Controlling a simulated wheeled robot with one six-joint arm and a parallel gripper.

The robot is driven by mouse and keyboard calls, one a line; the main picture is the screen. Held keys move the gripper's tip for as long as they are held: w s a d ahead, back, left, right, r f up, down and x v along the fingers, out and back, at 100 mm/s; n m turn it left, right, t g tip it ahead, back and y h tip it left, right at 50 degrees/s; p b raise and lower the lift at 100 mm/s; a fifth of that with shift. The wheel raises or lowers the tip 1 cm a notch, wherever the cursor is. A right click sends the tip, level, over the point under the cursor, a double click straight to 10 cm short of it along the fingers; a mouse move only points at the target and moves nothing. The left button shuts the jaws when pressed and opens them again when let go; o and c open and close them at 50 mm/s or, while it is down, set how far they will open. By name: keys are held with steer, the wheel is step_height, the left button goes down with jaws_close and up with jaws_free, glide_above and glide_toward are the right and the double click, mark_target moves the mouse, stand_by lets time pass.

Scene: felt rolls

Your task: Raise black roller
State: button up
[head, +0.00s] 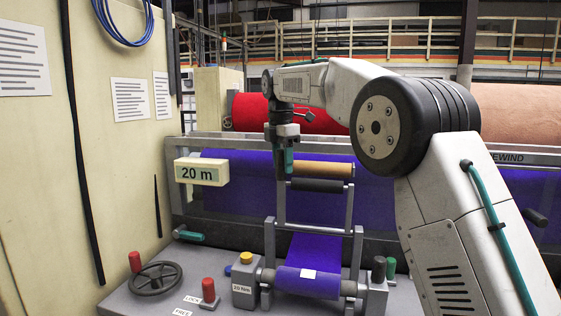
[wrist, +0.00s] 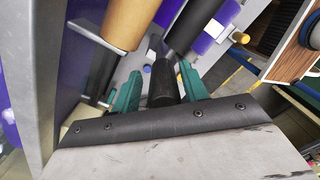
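The black roller (head: 318,185) lies level below a tan roller, between two grey uprights in the head view. It also shows at the top of the wrist view (wrist: 192,32). My gripper (head: 286,160) points down at the left end of the two rollers. In the wrist view its two green fingers (wrist: 160,90) stand apart. A short black cylinder (wrist: 163,85) shows between them, with a small gap on the left; contact on the right is unclear. Whether this cylinder is part of the black roller cannot be told.
The tan roller (head: 322,169) sits just above the black one and close to my fingers in the wrist view (wrist: 131,22). Blue felt (head: 318,248) runs down to a lower roll. A "20 m" sign (head: 201,172) and handwheel (head: 155,280) stand at left.

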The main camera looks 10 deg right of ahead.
steer(key=shift+a, duration=0.1)
steer(key=shift+r, duration=0.2)
step_height(320, 180, up, 7)
steer(key=shift+a+f, duration=0.15)
steer(key=shift+r, duration=0.4)
